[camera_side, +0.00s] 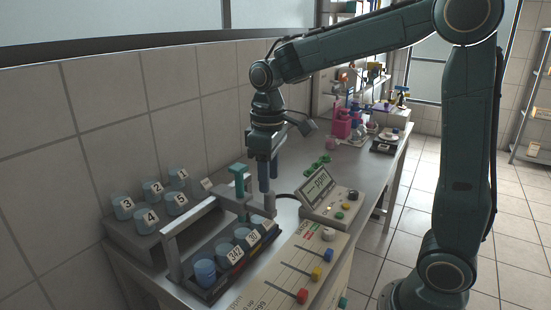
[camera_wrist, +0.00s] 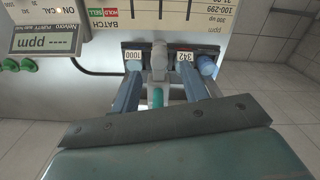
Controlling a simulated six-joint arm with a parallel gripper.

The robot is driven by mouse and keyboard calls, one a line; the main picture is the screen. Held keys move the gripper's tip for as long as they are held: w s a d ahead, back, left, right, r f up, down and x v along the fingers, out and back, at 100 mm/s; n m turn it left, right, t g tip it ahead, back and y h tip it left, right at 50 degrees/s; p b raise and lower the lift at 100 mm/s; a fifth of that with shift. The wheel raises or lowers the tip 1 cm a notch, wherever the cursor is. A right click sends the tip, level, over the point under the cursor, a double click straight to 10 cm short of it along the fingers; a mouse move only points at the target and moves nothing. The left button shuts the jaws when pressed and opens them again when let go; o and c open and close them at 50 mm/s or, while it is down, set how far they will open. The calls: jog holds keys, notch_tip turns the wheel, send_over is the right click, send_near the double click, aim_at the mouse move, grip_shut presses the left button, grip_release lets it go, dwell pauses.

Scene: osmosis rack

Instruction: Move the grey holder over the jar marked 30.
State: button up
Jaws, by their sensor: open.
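The grey holder (camera_side: 238,203) with its upright teal handle (camera_side: 240,178) sits on the grey rail above the jar rack. In the wrist view the holder (camera_wrist: 160,60) stands between the labels 1000 and 342 and hides what is behind it. The jar marked 30 (camera_side: 246,238) stands beside the jar marked 342 (camera_side: 226,252) in the rack. My gripper (camera_side: 269,184) is open, fingers pointing down, to the right of the teal handle in the side view. In the wrist view its fingers (camera_wrist: 160,75) show on either side of the holder, apart from it.
Numbered jars (camera_side: 152,189) stand on a stepped block at the left by the tiled wall. A ppm meter (camera_side: 319,185) and a slider panel (camera_side: 302,265) lie right of the rack. The rail's end posts (camera_side: 172,258) rise beside the rack.

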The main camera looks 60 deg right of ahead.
notch_tip(320, 180, up, 8)
jog(key=shift+r, duration=0.25)
dwell(0.5)
jog(key=s+f+m+t, duration=0.1)
jog(key=s+f+t, duration=0.1)
jog(key=s, duration=0.7)
jog(key=s+a+f+m+t, duration=0.1)
jog(key=s+f+m+t, duration=0.1)
jog(key=s, duration=0.6)
jog(key=shift+s+f+t, duration=0.4)
jog(key=shift+f+t, duration=0.35)
jog(key=shift+t, duration=0.05)
